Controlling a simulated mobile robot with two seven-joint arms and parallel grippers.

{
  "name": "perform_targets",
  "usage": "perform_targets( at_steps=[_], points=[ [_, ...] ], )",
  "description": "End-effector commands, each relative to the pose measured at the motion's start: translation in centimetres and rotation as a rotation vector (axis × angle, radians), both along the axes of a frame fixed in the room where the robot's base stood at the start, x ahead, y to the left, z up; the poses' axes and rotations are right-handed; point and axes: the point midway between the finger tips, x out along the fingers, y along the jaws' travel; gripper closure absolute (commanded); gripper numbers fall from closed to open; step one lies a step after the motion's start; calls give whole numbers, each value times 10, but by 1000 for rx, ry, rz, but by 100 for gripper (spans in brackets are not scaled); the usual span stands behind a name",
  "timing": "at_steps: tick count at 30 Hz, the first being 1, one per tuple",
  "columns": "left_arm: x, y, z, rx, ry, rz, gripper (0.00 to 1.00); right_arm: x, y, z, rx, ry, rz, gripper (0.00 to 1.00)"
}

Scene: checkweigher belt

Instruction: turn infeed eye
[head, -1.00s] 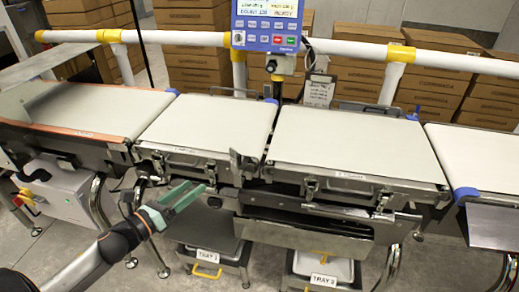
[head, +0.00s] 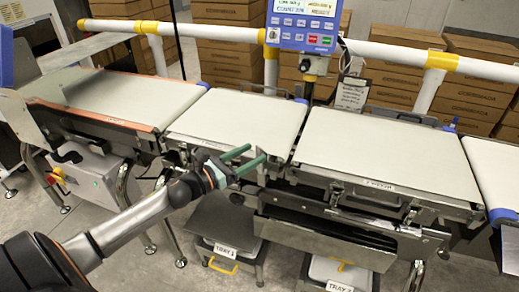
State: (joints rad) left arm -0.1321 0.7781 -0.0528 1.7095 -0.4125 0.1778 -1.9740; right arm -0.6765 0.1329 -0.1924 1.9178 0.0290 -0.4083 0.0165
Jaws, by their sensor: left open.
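My left gripper (head: 258,153) has green fingers, spread apart and empty. It reaches in front of the near edge of the middle-left belt (head: 238,114). A small upright grey bracket (head: 272,158) stands at the front right corner of that belt, by the gap to the larger belt (head: 385,150). The fingertips are close to this bracket and partly cover it. I cannot tell whether they touch it. It may be the infeed eye, but no lens shows clearly. My right gripper is not in view.
A blue control panel (head: 303,25) stands behind the belts on a white rail (head: 390,50). The orange-edged belt (head: 110,95) is at left. Two labelled trays, left (head: 225,250) and right (head: 340,284), sit low in front. Cartons (head: 480,85) are stacked behind.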

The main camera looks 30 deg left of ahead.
Motion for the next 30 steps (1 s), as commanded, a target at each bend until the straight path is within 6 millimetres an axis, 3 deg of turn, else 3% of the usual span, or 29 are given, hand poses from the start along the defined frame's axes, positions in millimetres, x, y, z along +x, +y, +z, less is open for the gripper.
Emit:
perform_targets(
  at_steps=[9, 21, 30],
  points=[
    [29, -9, 1, -1, -1, 1, 35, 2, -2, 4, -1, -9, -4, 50],
    [33, -10, 0, 0, 1, 0, 35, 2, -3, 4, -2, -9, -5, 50],
    [32, -10, 0, 0, 1, 0, 69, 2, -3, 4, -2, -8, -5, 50]
  ],
)
